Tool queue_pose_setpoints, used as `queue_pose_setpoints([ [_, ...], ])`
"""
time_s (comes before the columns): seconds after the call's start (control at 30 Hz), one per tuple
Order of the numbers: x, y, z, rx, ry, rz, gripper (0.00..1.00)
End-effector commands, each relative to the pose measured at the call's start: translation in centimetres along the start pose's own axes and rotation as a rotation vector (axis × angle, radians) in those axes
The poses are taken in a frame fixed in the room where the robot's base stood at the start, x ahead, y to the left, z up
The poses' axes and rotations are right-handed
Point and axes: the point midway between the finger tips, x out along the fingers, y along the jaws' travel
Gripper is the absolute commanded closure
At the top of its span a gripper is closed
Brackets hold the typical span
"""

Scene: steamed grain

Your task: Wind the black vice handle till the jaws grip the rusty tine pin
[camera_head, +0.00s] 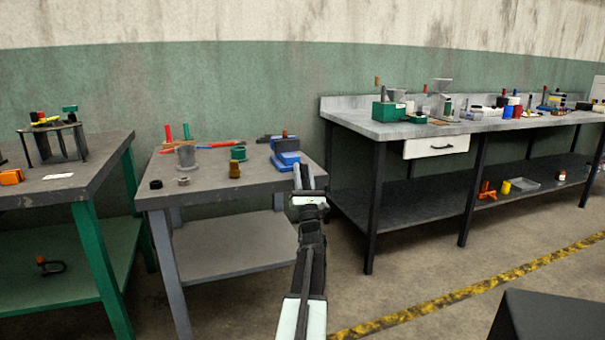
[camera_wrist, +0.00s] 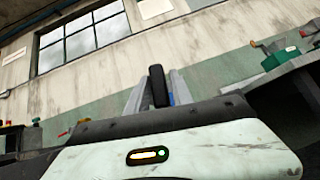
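The blue vice (camera_head: 286,158) stands at the right end of the small grey table, with the rusty pin (camera_head: 284,133) upright at its top. My gripper (camera_head: 304,174) is at the table's right edge, just in front of the vice, its two fingers a little apart. In the wrist view a black upright piece (camera_wrist: 158,86), which looks like the vice handle, shows between the grey fingers, with a sliver of blue behind it. Whether the fingers press on it cannot be told. The jaws' gap at the pin is too small to make out.
The small table (camera_head: 220,186) also holds a grey cup (camera_head: 186,156), a green cup (camera_head: 238,153), a brass piece (camera_head: 234,170) and dark rings. A long workbench (camera_head: 400,130) stands to the right, a green-legged table (camera_head: 100,165) to the left. Floor between is clear.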

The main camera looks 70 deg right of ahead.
Motion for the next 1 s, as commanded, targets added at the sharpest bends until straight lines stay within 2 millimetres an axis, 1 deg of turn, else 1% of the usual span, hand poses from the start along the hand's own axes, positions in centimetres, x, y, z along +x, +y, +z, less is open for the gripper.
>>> queue_pose_setpoints([
  [0.17,-2.2,0.0,-0.2,-0.001,0.0,0.0,0.73],
  [0.3,-5.1,0.0,-0.4,0.001,-0.001,-0.001,0.73],
  [0.43,-7.5,-0.1,-0.3,0.0,-0.001,-0.001,0.73],
  [0.53,-8.0,-0.1,-0.1,0.0,0.0,-0.001,0.73],
  [0.73,-7.8,-0.1,0.1,0.0,0.0,-0.001,0.73],
  [0.77,-7.8,-0.1,0.1,0.0,0.0,0.0,0.64],
  [0.8,-7.7,0.3,0.0,-0.003,0.002,0.007,0.6],
  [0.83,-7.6,0.9,-0.2,-0.008,0.005,0.019,0.6],
  [0.87,-7.5,2.0,-0.4,-0.017,0.011,0.039,0.6],
  [0.9,-7.2,4.2,-0.9,-0.037,0.021,0.082,0.6],
  [0.93,-7.1,6.5,-1.4,-0.058,0.031,0.128,0.6],
  [0.97,-7.0,9.3,-2.0,-0.085,0.041,0.184,0.6],
  [1.0,-7.0,13.7,-3.0,-0.125,0.055,0.274,0.6],
])
